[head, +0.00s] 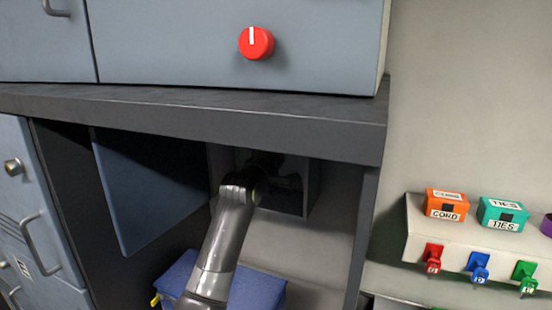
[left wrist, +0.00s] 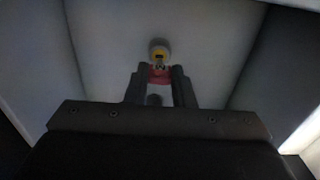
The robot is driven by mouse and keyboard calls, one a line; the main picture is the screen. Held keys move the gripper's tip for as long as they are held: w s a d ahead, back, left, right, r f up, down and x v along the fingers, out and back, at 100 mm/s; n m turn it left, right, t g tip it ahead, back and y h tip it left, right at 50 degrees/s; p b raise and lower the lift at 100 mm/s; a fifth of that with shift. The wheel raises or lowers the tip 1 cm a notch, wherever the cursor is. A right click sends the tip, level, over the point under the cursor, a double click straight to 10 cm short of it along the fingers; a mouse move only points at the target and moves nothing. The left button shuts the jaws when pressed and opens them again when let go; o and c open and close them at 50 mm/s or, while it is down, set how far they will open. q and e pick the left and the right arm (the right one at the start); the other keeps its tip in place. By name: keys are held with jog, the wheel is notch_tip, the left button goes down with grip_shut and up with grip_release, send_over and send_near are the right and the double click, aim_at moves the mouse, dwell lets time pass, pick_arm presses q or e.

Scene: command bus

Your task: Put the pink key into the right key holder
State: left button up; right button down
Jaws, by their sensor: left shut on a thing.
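My left gripper (left wrist: 157,84) is shut on a pink key (left wrist: 157,74) in the left wrist view. Just beyond the fingertips, a small round fitting (left wrist: 160,49) with a pale rim, a yellow part and a dark slot sits on the back wall. The key is right in front of it; I cannot tell whether they touch. In the head view my left gripper (head: 271,178) is dark and hard to make out inside the open compartment (head: 313,190) under the counter. The key is hidden there. My right gripper is not in view.
On the right, a pale ledge (head: 410,228) carries an orange box (head: 445,204) and a teal box (head: 502,213). Red (head: 432,260), blue (head: 479,265) and green (head: 525,274) keys are on its front. The compartment walls and the counter edge (head: 200,120) closely surround my left arm.

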pick_arm(q)
jog(key=shift+r, duration=0.1)
dwell(0.6)
jog(key=shift+w+d+p, duration=0.1)
jog(key=shift+w+p, duration=0.05)
jog(key=shift+p, duration=0.3)
jog(key=shift+p, duration=0.45)
jog(key=shift+w+d, duration=0.2)
jog(key=shift+w, duration=0.4)
dwell(1.0)
jog(key=shift+p, duration=0.65)
jog(key=shift+w+d, duration=0.25)
jog(key=shift+w, duration=0.25)
dwell(0.6)
